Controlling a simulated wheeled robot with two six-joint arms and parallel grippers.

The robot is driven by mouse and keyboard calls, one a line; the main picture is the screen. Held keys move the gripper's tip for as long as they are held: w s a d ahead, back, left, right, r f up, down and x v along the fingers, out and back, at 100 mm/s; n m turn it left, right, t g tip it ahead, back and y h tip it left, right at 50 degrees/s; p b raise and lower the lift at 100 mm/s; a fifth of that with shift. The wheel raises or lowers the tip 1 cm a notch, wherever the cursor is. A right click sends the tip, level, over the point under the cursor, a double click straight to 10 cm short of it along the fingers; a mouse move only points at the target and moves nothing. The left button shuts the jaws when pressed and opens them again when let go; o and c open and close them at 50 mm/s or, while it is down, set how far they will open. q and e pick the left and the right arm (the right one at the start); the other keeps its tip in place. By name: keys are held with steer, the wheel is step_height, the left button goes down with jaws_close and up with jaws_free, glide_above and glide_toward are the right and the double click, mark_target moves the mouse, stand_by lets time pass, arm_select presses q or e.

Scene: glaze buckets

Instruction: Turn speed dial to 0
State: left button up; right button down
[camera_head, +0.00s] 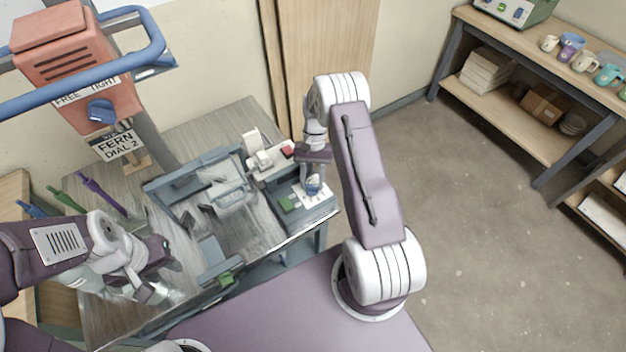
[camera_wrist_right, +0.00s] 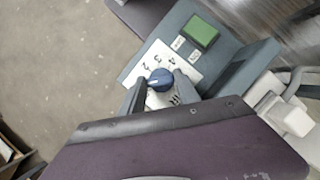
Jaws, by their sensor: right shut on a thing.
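The speed dial is a blue knob (camera_wrist_right: 160,79) on a white numbered plate (camera_wrist_right: 160,60) on the slanted face of a grey control box. In the right wrist view, my right gripper (camera_wrist_right: 160,86) has one finger on each side of the knob and is shut on it. A pale pointer mark shows on the knob's left side; the number it points at is unclear. In the head view the blue dial (camera_head: 313,186) shows just below my right gripper (camera_head: 313,180). My left gripper (camera_head: 158,278) is over the left of the workbench, away from the dial; its finger opening is unclear.
A green button (camera_wrist_right: 201,32) sits beside the dial plate, and a red button (camera_head: 287,150) is on a pale unit behind the box. A red overhead unit (camera_head: 65,55) has another blue knob (camera_head: 101,110) and a "FERN DIAL 2" sign.

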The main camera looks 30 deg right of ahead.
steer(key=n+h, duration=0.1)
steer(key=n, duration=0.1)
steer(key=n+g+h, duration=0.1)
steer(key=n, duration=0.2)
steer(key=shift+a+n, duration=0.15)
steer(key=shift+n, duration=0.15)
stand_by(0.4)
steer(key=c, duration=0.9)
jaws_free()
steer(key=shift+w+r, duration=0.1)
steer(key=v, duration=0.8)
steer(key=shift+w+r, duration=0.1)
steer(key=shift+r, duration=0.3)
